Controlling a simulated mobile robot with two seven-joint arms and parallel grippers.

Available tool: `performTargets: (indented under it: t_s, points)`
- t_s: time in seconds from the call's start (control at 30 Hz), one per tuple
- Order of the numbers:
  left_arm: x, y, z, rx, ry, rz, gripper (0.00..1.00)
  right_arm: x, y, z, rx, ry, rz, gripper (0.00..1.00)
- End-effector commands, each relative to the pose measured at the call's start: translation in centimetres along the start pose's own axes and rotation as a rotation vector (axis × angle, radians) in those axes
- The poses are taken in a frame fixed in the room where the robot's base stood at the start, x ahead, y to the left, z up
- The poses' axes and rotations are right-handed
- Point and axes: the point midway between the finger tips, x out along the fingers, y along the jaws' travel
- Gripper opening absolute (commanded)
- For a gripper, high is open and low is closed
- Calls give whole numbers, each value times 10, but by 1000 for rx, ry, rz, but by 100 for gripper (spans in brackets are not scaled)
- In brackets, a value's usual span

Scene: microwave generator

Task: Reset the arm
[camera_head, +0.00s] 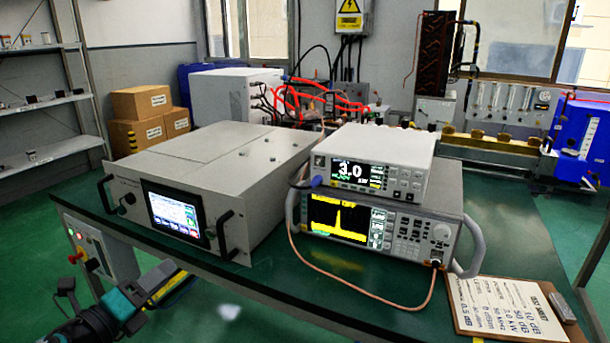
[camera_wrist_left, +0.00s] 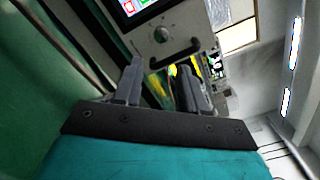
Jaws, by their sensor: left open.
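My left gripper (camera_head: 178,278) is at the lower left in the head view, in front of the table's front edge and below the microwave generator. Its two grey fingers also show in the wrist view (camera_wrist_left: 160,78), apart with nothing between them. The microwave generator (camera_head: 225,165) is a grey box with a lit screen, a knob and black handles. Its front panel also shows at the top of the wrist view (camera_wrist_left: 165,35), beyond the fingers and apart from them. My right gripper is not in view.
A white meter reading 3.0 (camera_head: 372,165) sits on a spectrum analyzer (camera_head: 385,222) on the green table (camera_head: 500,250). A copper cable (camera_head: 350,298) loops near the front edge. A clipboard (camera_head: 508,312) lies at the right corner. Red buttons (camera_head: 74,258) stick out left of my gripper.

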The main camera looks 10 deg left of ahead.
Motion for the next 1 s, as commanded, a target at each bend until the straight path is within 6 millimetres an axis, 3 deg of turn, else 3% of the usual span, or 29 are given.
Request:
performTargets:
  t_s: [0.17,0.4,0.53,0.7,1.0]
  points:
    - [-20,3,-41,-511,-61,97,42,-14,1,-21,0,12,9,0]
    - [-73,3,-153,-1539,-245,392,42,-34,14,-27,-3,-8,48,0]
    - [-97,-10,-206,-1921,-337,538,42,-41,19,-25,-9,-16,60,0]
    - [-110,-22,-238,-2138,-394,630,42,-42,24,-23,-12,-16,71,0]
    - [-111,-22,-241,-2153,-397,638,42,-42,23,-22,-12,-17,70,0]
